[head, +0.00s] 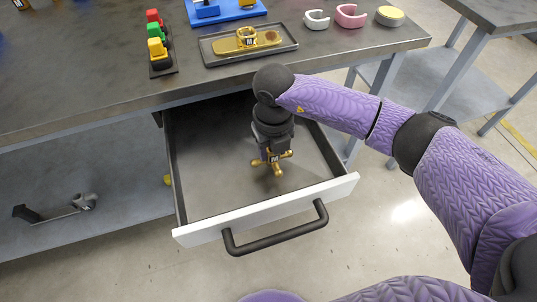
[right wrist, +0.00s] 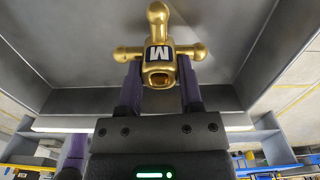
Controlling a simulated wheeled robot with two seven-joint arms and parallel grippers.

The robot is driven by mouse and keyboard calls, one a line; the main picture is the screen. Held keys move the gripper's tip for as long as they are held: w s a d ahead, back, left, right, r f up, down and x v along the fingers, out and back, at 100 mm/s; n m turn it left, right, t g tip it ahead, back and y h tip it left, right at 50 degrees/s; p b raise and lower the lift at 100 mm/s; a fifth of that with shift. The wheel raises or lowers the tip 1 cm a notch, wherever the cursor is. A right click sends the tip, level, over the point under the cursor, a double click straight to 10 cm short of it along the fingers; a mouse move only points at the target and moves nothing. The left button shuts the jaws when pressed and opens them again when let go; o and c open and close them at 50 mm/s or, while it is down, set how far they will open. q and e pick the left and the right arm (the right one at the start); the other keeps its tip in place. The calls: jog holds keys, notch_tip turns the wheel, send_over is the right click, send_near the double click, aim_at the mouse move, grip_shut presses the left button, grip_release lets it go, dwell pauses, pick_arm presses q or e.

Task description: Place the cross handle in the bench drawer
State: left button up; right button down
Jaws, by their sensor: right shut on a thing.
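The brass cross handle (head: 273,160) has rounded arms and a dark square marked with an M. My right gripper (head: 271,152) points down inside the open bench drawer (head: 215,180) and is shut on the cross handle. In the right wrist view the handle (right wrist: 158,52) sits between the two fingers (right wrist: 159,84), with the drawer's grey floor behind it. I cannot tell whether the handle touches the drawer floor. The drawer is pulled out and otherwise looks empty. My left gripper is not in view.
The drawer has a white front with a dark bar handle (head: 277,235). Metal parts lie on the lower shelf (head: 110,190).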

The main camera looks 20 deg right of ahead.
notch_tip(320, 180, down, 3)
jog(key=shift+r+b, duration=0.2)
jog(key=shift+b, duration=0.1)
jog(key=shift+r, duration=0.15)
jog(key=shift+c, duration=1.2)
grip_release()
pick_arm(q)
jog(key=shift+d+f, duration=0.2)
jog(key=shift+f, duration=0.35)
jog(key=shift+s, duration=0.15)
